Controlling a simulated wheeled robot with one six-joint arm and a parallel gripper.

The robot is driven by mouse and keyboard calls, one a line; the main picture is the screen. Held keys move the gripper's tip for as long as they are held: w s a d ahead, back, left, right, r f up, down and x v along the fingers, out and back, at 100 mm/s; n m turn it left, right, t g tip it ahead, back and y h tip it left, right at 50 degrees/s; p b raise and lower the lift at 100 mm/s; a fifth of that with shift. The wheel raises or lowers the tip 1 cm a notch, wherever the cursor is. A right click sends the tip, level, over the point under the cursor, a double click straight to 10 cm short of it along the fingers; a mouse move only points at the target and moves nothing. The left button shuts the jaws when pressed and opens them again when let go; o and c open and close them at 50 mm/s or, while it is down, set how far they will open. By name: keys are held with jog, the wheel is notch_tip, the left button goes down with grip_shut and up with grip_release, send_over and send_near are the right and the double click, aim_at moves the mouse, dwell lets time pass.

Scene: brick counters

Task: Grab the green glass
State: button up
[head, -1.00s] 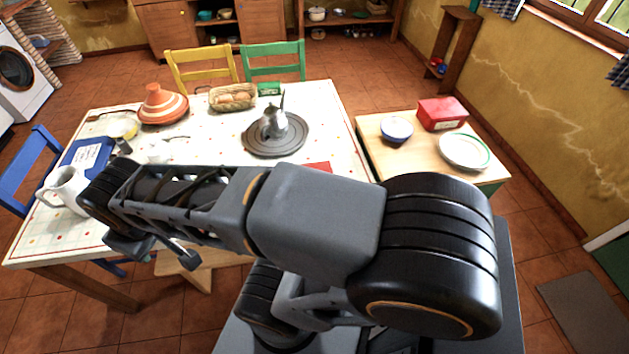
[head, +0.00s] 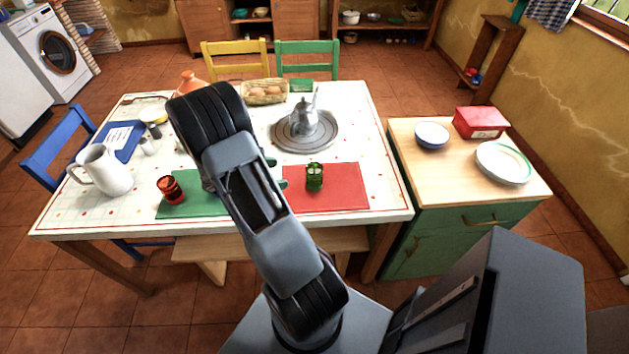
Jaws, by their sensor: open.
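The green glass (head: 314,177) stands upright on the red mat (head: 345,196), near the mat's left part. My arm crosses the middle of the head view in front of the table. My gripper (head: 277,172) shows only as two fingertips past the right side of my arm. The fingertips are apart, open and empty, pointing right toward the green glass, a short way to its left. The rest of my gripper is hidden behind my arm.
A red glass (head: 170,189) stands on the green mat (head: 196,205), left of my arm. A metal pot (head: 305,122) on a round grey tray (head: 283,143) is behind the green glass. A white jug (head: 103,171) stands at left. The red mat's right part is clear.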

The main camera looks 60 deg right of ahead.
aim_at(307, 173)
jog(key=shift+n, duration=0.3)
jog(key=x, duration=0.8)
jog(key=shift+w+d+f+p, duration=0.15)
jog(key=shift+f+p, duration=0.05)
jog(key=shift+p, duration=0.1)
jog(key=shift+p+x, duration=0.65)
jog(key=shift+x, duration=2.6)
jog(key=c, duration=1.1)
